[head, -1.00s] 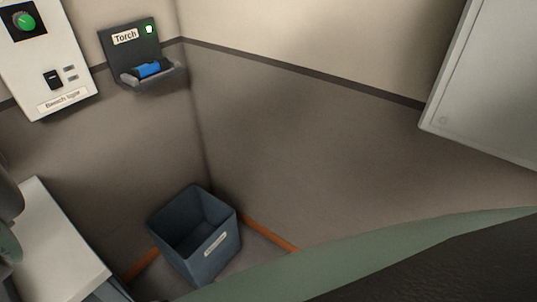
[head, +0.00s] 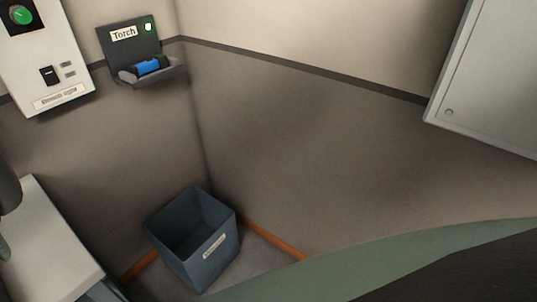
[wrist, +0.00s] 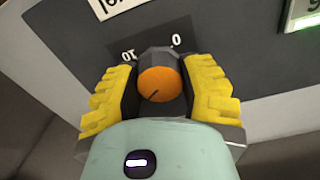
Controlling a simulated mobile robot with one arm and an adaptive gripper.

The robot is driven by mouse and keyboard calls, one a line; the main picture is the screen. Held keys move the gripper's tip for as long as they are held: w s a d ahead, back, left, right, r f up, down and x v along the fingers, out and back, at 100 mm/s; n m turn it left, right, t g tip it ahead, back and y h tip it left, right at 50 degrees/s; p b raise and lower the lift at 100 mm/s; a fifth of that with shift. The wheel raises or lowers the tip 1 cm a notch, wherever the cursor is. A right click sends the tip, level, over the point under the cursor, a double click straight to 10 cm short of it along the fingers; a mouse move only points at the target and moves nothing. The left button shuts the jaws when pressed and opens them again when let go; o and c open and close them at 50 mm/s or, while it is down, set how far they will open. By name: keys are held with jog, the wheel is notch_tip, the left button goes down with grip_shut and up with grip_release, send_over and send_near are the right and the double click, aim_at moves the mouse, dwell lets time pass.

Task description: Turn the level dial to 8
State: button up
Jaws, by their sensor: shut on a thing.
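The level dial (wrist: 163,77) shows in the wrist view as a dark knob with an orange cap. A short dark line on the cap points to the lower left of the picture. My gripper (wrist: 158,66) is shut on the dial, with a yellow-padded finger on each side of it. A dark scale plate (wrist: 151,51) behind the dial shows an upside-down 10 on the left and a 0 on the right. Other scale marks are hidden or cannot be made out. The head view does not show the dial or the fingers.
In the wrist view, a white label (wrist: 118,7) and a lit green strip (wrist: 303,21) sit by the dial. The head view shows a torch holder (head: 172,75), a white switch panel (head: 52,85), a blue-grey bin (head: 184,268) and a grey cabinet (head: 490,80).

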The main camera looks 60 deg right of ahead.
jog(key=m+b, duration=0.2)
jog(key=m, duration=0.2)
jog(key=shift+f+m, duration=0.1)
jog(key=shift+m, duration=0.3)
dwell(0.4)
jog(key=o, duration=1.2)
